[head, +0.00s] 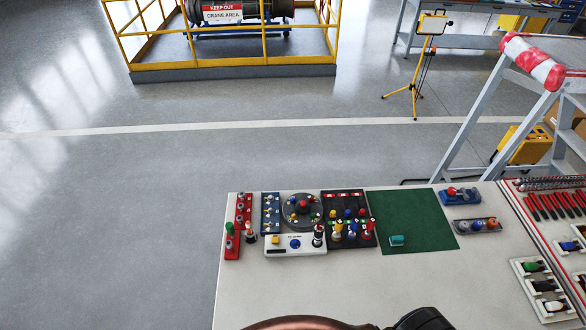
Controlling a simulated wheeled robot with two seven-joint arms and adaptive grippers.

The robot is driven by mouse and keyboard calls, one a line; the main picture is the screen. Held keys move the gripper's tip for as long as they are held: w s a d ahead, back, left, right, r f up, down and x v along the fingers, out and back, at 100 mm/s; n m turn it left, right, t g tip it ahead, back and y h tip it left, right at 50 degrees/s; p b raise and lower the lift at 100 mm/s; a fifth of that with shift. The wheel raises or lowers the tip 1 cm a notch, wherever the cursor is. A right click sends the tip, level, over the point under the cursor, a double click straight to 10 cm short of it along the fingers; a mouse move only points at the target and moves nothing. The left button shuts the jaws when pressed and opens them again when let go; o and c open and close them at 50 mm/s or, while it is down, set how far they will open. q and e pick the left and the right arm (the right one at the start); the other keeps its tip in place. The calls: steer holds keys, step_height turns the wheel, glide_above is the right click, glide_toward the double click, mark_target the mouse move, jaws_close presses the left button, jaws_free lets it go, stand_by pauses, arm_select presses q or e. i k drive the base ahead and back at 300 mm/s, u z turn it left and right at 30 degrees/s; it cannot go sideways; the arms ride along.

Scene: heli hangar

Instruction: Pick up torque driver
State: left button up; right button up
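The torque driver cannot be told apart for certain at this size. Several small handled tools stand upright on the workbench (280,285). A green-handled tool (230,229) stands in a red rack (232,248) at the bench's left edge, with a dark-and-white one (250,237) beside it. Another dark-topped tool (318,236) stands at the right end of a white unit (281,250). A dark rack (344,197) holds yellow, blue and red-topped pieces. A small teal object (397,240) lies on the green mat (405,208).
A blue tray (449,199) and a grey tray (490,226) lie right of the mat. Pliers-like red tools (555,205) and white holders (525,265) fill the right side. A ladder (470,120) stands behind.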

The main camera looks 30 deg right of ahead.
mark_target(317, 236)
steer(key=z, duration=1.25)
